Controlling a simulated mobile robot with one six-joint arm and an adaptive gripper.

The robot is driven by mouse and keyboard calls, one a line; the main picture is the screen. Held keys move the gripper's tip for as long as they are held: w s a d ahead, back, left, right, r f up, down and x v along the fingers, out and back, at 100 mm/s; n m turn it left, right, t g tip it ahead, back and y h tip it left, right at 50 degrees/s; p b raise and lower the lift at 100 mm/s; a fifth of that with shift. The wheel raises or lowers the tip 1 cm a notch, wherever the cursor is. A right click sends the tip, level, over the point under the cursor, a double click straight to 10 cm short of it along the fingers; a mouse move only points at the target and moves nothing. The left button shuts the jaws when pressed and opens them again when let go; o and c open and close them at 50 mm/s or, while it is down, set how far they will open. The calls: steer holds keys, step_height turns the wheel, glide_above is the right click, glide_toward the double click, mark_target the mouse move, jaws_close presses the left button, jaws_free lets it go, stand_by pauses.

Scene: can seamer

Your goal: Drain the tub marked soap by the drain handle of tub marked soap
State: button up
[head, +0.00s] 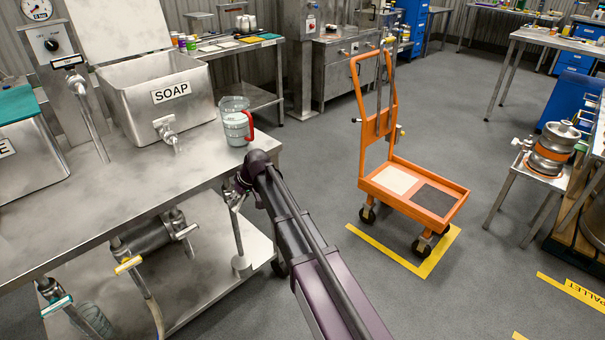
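The steel tub marked SOAP (171,94) stands on the steel bench. A metal tap (167,132) sticks out of its front, below the label. Under the bench are valve handles: a whitish one (187,231), a yellow one (128,265) and a teal one (57,305). I cannot tell which of these belongs to the soap tub. My dark purple arm reaches from the bottom to the bench's right front edge. Its far joint hides part of that edge. The water level inside the tub is hidden.
A clear jug with a red handle (236,122) stands on the bench (101,186) right of the tub, close to my arm. Another tub with a teal cover (18,106) is at the left. An orange trolley (384,191) stands on the open floor to the right.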

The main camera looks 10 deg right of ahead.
steer(key=shift+s+a+n+t+h, duration=0.15)
steer(key=shift+n+t+h, duration=0.15)
steer(key=shift+t+h, duration=0.6)
steer(key=shift+r+h+p, duration=0.4)
steer(key=shift+r+p, duration=0.05)
steer(key=shift+p, duration=0.25)
steer(key=p+v, duration=1.2)
steer(key=v, duration=0.1)
steer(key=s+d+r+m+g+h+p, duration=0.1)
steer(key=s+d+r+m+p, duration=0.1)
steer(key=s+d+r+p, duration=0.2)
steer(key=s+d+r+m+g+p, duration=0.1)
steer(key=s+d+r+p, duration=0.3)
steer(key=s+d, duration=0.6)
steer(key=shift+d+m+g+h+p, duration=0.4)
steer(key=shift+d+m+p, duration=0.3)
steer(key=shift+d+m, duration=0.2)
steer(key=shift+s+r, duration=0.1)
steer(key=w+a+f+n+y+b, duration=0.2)
steer(key=w+a+f+b, duration=0.3)
steer(key=w, duration=0.3)
steer(key=w+a+f+n+y+b, duration=0.2)
steer(key=w+a+f+b, duration=0.2)
steer(key=w+a+b, duration=0.3)
steer(key=shift+w+f+t+y, duration=0.3)
steer(key=shift+w+f+y, duration=0.1)
steer(key=shift+w, duration=0.3)
steer(key=shift+f, duration=0.1)
